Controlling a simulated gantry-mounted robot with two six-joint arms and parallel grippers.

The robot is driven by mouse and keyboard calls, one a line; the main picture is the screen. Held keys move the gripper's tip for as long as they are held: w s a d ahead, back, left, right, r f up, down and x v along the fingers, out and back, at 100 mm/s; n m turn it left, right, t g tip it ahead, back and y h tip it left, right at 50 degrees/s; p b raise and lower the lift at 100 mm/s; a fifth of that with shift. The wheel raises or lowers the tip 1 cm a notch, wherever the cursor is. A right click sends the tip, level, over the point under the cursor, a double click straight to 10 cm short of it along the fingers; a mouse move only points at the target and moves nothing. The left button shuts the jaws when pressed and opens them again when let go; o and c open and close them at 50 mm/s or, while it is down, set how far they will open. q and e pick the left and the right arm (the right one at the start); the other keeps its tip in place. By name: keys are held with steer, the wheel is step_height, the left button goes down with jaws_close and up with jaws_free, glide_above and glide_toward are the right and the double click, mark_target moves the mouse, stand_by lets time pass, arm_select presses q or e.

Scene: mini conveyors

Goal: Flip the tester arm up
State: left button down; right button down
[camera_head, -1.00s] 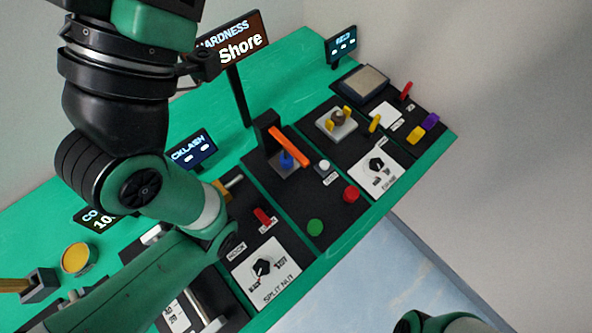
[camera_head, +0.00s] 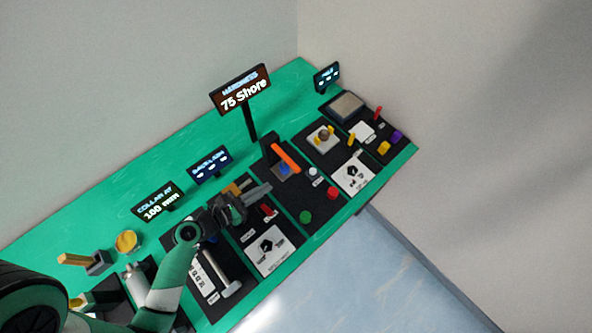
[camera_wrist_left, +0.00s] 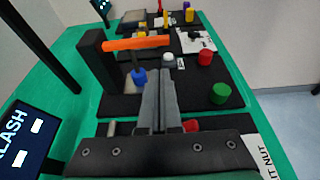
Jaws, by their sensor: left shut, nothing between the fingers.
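The tester arm is an orange bar (camera_head: 286,157) on a black post (camera_head: 269,148), reaching out over a blue plunger (camera_head: 285,169). In the left wrist view the orange bar (camera_wrist_left: 137,43) lies about level, running right from the black post (camera_wrist_left: 97,70), with the blue plunger (camera_wrist_left: 139,77) below it. My left gripper (camera_head: 262,189) is shut and empty, left of and in front of the tester. In the left wrist view its fingertips (camera_wrist_left: 158,75) point at the tester from just short of the plunger; I cannot tell whether they touch it. My right gripper does not show.
Beside the tester are a white button (camera_head: 312,172), a green button (camera_head: 306,217) and a red button (camera_head: 332,192). The hardness display (camera_head: 241,90) stands behind on a pole. A split nut panel (camera_head: 268,250) with a black knob lies in front of my left gripper.

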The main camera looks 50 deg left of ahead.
arm_select(q)
steer(key=shift+a, duration=0.1)
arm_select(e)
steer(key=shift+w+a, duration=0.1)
arm_select(q)
steer(key=shift+w, duration=0.15)
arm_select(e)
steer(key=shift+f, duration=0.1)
